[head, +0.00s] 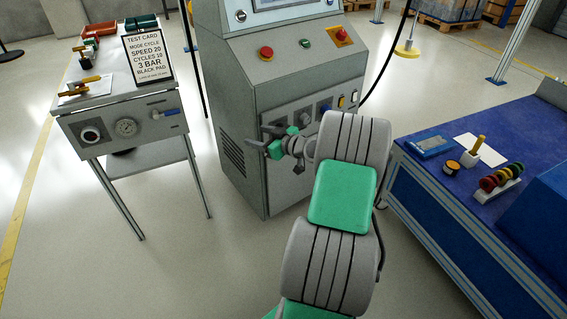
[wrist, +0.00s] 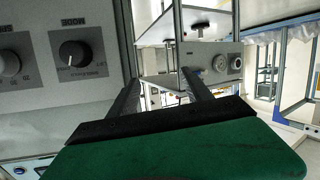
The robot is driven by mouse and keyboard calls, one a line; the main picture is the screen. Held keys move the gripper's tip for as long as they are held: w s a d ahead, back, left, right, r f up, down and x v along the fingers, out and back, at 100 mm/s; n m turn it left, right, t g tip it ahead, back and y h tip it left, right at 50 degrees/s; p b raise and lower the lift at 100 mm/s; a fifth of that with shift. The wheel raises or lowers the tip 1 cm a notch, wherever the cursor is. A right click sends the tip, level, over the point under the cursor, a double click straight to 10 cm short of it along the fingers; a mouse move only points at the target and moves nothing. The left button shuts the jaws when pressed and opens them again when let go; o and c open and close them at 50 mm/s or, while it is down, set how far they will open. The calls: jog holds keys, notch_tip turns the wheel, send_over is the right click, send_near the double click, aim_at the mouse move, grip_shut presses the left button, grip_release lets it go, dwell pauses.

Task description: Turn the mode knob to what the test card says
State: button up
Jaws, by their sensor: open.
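The test card (head: 147,59) stands on the small side table at the left and reads "MODE CYCLE, SPEED 20, CYCLES 10, 3 BAR, BLACK PAD". The mode knob (wrist: 73,53) is a black dial on a grey plate in the wrist view, labelled MODE upside down.
Another knob (wrist: 8,62) sits beside the mode knob. The grey cabinet (head: 237,110) carries a red button (head: 266,53) on its sloped top. The side table (head: 75,103) is left, a blue bench (head: 440,165) right. Floor between cabinet and side table is clear.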

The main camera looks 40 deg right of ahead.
jog(key=s+d+f+m+t+h+b, duration=0.1)
jog(key=s+d+f+t+h, duration=0.15)
jog(key=d, duration=0.35)
jog(key=s+d+f+m+t+h+b, duration=0.1)
jog(key=s+d+f+b, duration=0.1)
jog(key=s+d+f, duration=0.3)
jog(key=w+d+r+b, duration=0.1)
jog(key=w, duration=0.8)
jog(key=shift+w+r, duration=0.25)
grip_shut()
